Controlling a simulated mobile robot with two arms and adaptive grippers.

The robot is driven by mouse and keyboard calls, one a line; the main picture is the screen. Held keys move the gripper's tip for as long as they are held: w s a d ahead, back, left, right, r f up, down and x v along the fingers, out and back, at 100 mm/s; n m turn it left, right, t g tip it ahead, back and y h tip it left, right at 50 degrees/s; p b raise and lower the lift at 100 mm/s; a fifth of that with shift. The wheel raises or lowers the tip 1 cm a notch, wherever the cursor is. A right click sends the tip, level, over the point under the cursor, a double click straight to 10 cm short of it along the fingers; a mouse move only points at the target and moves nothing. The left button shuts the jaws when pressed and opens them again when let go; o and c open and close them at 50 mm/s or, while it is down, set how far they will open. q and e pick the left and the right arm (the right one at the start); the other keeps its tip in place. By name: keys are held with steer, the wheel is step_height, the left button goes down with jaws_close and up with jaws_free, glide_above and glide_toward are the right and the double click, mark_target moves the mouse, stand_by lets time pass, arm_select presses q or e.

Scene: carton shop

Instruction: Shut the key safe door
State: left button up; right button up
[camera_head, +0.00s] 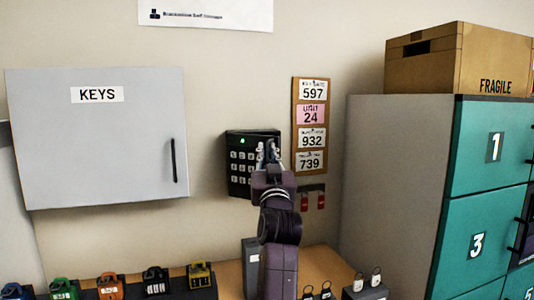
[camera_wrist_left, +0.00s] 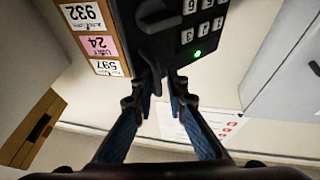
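The key safe (camera_head: 240,167) is a small black box on the wall with a keypad and a lit green light. My left gripper (camera_head: 268,150) is in front of its right side and hides part of it. In the left wrist view the keypad (camera_wrist_left: 205,25) shows upside down beyond the fingertips. My left gripper (camera_wrist_left: 162,85) shows a narrow gap between its fingers, at the safe's edge. I cannot tell whether the fingertips touch the safe, or how far its door stands open. My right gripper is not in view.
A grey KEYS cabinet (camera_head: 95,150) hangs at left, its door closed. A board of number labels (camera_head: 296,125) is right of the safe. Teal lockers (camera_head: 480,150) with a FRAGILE carton (camera_head: 440,65) stand at right. Several coloured padlocks (camera_head: 110,286) line the front below.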

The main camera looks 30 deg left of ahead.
arm_select(q)
steer(key=shift+s+f, duration=0.1)
steer(key=v, duration=0.7)
steer(key=shift+d, duration=0.15)
steer(key=shift+s, duration=0.1)
steer(key=shift+c, duration=0.4)
